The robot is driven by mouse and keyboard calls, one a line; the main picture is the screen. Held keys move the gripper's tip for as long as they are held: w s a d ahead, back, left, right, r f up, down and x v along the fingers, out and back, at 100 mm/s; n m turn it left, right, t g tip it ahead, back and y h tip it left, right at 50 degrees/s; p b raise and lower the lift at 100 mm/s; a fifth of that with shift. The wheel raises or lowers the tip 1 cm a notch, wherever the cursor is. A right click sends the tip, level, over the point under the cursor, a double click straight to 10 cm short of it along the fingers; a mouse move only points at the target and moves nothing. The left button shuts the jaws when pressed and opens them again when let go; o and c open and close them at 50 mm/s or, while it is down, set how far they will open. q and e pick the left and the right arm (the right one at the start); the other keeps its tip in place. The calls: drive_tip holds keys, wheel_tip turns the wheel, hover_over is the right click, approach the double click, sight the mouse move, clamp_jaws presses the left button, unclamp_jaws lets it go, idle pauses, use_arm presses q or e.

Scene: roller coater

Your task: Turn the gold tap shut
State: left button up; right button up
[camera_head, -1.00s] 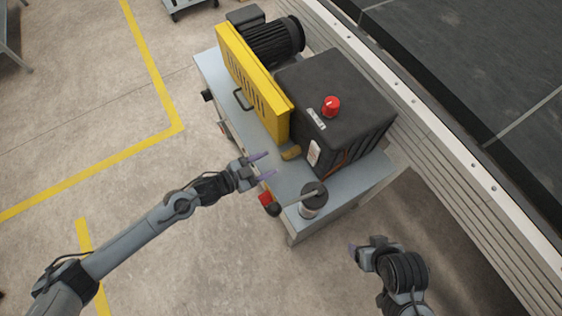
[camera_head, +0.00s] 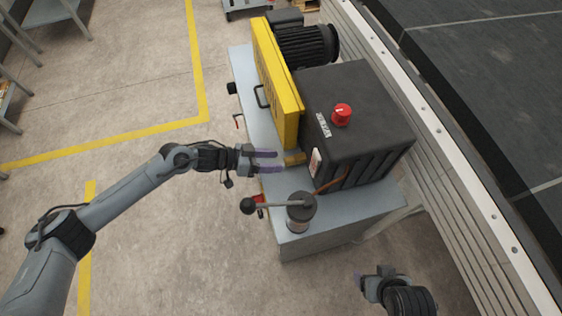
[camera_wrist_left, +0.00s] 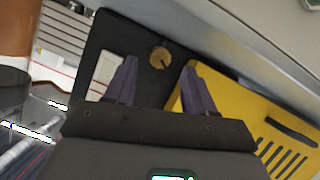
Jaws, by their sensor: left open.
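The gold tap (camera_head: 294,158) sits low on the machine, beside the lower end of the yellow guard and the black housing. In the left wrist view a round gold face with a dark mark (camera_wrist_left: 160,57) shows against a black panel, beyond and between my fingers. My left gripper (camera_head: 267,161) is open, its two purple fingers pointing at the tap from the left; they look close to it, but I cannot tell whether they touch. My right gripper (camera_head: 362,282) is at the bottom right, away from the machine, its jaws too small to read.
A yellow guard (camera_head: 277,85) and black housing (camera_head: 355,105) with a red button (camera_head: 342,114) stand on the grey cabinet (camera_head: 285,240). Open floor lies left.

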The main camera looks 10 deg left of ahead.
sight(289, 161)
use_arm(q)
drive_tip(key=x, duration=0.3)
drive_tip(key=shift+b, duration=0.3)
drive_tip(key=shift+w+d, duration=0.1)
drive_tip(key=shift+d, duration=0.05)
clamp_jaws()
